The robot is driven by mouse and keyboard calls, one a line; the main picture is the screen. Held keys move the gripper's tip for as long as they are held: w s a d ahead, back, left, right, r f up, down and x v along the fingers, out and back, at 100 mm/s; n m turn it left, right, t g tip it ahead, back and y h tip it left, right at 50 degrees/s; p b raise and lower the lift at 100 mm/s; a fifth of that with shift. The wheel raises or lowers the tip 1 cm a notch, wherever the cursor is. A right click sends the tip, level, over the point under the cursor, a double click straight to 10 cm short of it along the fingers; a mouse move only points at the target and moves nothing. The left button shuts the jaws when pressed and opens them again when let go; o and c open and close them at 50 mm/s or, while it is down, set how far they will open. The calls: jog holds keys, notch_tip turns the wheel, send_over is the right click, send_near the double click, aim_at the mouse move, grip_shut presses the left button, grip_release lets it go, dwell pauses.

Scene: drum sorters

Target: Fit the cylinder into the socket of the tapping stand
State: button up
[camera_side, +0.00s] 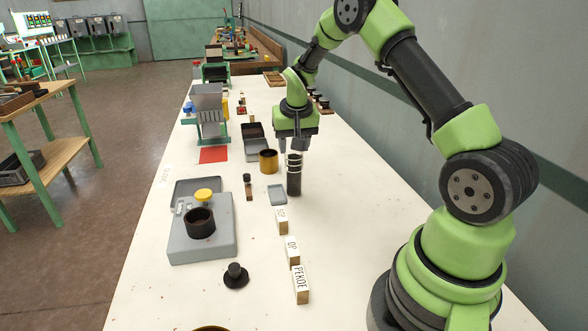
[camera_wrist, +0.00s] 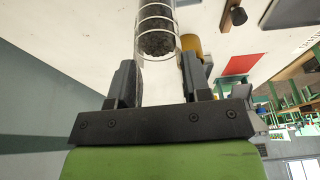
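The cylinder (camera_side: 294,180) is clear with pale rings and dark grains inside, and stands upright on the white table. My gripper (camera_side: 295,147) is at the cylinder's top end, fingers pointing down. The tapping stand, seemingly the grey box (camera_side: 212,246) with a yellow knob, is nearer the camera to the left. Its socket, a dark ring (camera_side: 200,222), looks empty.
A brass cup (camera_side: 268,161) is behind. Lettered blocks (camera_side: 300,284) line the right, and a black knobbed disc (camera_side: 235,276) lies in front. A grey hopper (camera_side: 208,105) stands farther back.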

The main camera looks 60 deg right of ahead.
grip_shut()
jog(key=shift+r, duration=0.1)
